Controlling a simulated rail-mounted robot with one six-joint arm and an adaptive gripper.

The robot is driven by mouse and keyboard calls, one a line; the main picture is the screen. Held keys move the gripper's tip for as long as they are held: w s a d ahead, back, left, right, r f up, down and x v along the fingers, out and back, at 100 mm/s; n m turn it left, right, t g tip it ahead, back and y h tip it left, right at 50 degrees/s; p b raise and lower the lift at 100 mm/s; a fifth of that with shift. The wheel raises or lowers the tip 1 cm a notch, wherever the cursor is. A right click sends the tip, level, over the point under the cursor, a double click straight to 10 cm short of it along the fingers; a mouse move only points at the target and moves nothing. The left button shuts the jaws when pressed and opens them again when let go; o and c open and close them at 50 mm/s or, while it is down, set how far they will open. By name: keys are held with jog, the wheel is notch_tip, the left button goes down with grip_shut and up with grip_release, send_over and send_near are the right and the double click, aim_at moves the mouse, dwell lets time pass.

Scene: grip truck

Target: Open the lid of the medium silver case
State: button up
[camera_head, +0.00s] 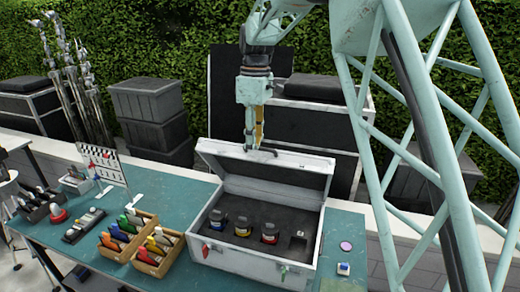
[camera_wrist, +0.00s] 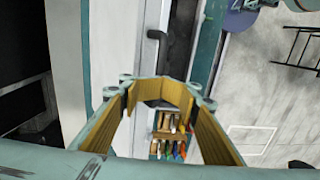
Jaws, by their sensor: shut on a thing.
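The silver case (camera_head: 250,262) stands on the teal table with its lid (camera_head: 265,181) raised, roughly upright and tilted at the back. Its dark foam interior shows several small items in cutouts. My gripper (camera_head: 262,152) is at the top edge of the raised lid, shut on it. The exact contact is hard to make out.
Wooden trays (camera_head: 127,252) with coloured items are left of the case on the teal table (camera_head: 180,200). A pink disc (camera_head: 346,246) and a small block (camera_head: 343,268) lie to the right. Dark cases (camera_head: 147,107) stand behind.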

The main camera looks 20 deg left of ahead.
jog(key=shift+s+f, duration=0.15)
jog(key=shift+f, duration=0.1)
jog(key=shift+r, duration=0.1)
dwell(0.3)
jog(key=shift+w+r+p, duration=0.85)
jog(key=shift+w+p, duration=0.05)
jog(key=shift+w+r, duration=1.2)
jog(key=shift+w, duration=0.15)
jog(key=w+r, duration=0.7)
dwell(0.9)
dwell(0.4)
jog(key=shift+d, duration=0.1)
